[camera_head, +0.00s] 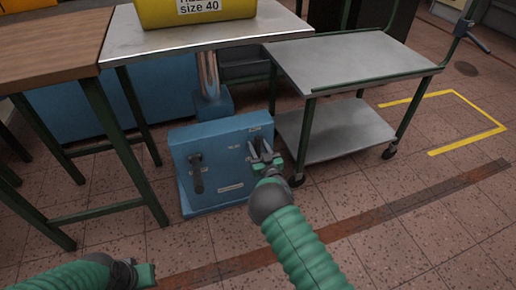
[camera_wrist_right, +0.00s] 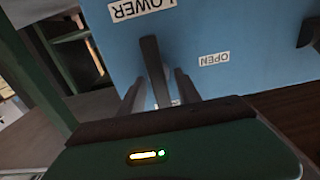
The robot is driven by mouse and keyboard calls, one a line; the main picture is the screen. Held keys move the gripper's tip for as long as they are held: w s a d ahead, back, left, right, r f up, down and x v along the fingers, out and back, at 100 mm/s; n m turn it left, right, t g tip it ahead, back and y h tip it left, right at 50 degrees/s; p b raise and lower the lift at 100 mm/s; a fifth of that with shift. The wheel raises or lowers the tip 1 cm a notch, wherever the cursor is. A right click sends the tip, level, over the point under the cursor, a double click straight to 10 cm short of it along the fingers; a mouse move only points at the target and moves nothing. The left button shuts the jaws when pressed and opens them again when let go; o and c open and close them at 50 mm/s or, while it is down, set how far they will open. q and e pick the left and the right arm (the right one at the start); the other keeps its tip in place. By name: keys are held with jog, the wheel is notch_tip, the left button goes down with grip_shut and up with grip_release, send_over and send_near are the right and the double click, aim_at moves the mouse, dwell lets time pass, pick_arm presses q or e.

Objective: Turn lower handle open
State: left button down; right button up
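A blue control box (camera_head: 222,178) stands on the floor. The lower handle (camera_wrist_right: 154,68) is a dark lever under an upside-down "LOWER" label (camera_wrist_right: 141,8) in the right wrist view, with an "OPEN" label (camera_wrist_right: 214,59) beside it. My right gripper (camera_head: 262,150) is at the box's right side in the head view. In the right wrist view its fingers (camera_wrist_right: 158,92) are apart, one on each side of the lever, with blue showing between. Firm contact is not visible. My left gripper (camera_head: 147,274) is low at the left, far from the box; its finger opening is unclear.
A second dark handle (camera_head: 196,174) is on the box's left side. A metal cart (camera_head: 350,62) stands to the right, and a steel-topped table (camera_head: 225,32) with a yellow container (camera_head: 195,10) is behind. Floor in front is clear.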

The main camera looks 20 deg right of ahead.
grip_shut()
